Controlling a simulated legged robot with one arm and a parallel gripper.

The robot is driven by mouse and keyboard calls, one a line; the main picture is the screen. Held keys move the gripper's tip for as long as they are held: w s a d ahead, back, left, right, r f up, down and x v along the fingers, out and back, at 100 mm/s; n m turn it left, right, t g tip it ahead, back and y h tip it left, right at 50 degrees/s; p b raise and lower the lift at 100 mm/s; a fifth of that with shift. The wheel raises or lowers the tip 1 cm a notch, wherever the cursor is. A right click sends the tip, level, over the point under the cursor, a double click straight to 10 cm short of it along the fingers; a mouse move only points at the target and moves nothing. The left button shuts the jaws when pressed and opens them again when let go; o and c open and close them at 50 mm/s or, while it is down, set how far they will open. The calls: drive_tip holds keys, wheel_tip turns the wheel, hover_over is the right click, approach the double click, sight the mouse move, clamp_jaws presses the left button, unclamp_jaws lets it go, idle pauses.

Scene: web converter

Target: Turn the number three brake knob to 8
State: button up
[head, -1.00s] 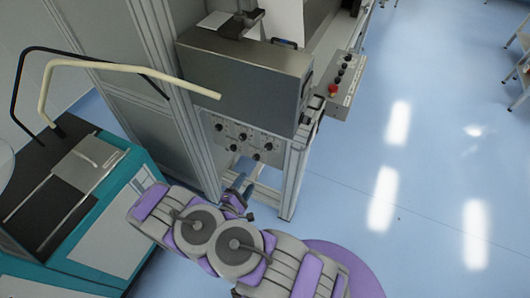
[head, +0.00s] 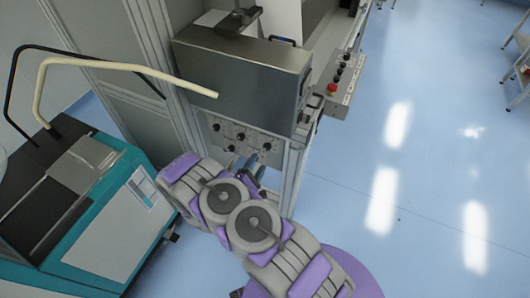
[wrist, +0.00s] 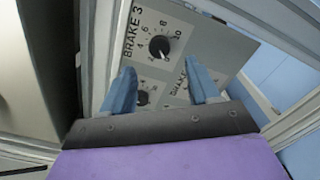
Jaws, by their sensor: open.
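The brake 3 knob (wrist: 159,47) is a round black dial on a grey panel, with "BRAKE 3" printed to its left and a number scale around it. Its pointer setting is too small to read surely. My gripper (wrist: 160,68) is open and empty, its two blue fingers spread below the knob in the wrist view, apart from it as far as I can see. In the head view my gripper (head: 246,164) is just in front of the lower part of the knob panel (head: 228,147), partly hidden by my arm.
Another black knob (wrist: 142,97) shows between the fingers, partly hidden. A metal box (head: 240,75) overhangs the panel, and a frame post (head: 294,178) stands to its right. A teal machine (head: 110,225) stands at the left. The blue floor at right is open.

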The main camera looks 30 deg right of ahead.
sight(267, 149)
drive_tip(key=shift+b+x, duration=0.9)
drive_tip(key=shift+x, duration=2.95)
drive_tip(key=c, duration=1)
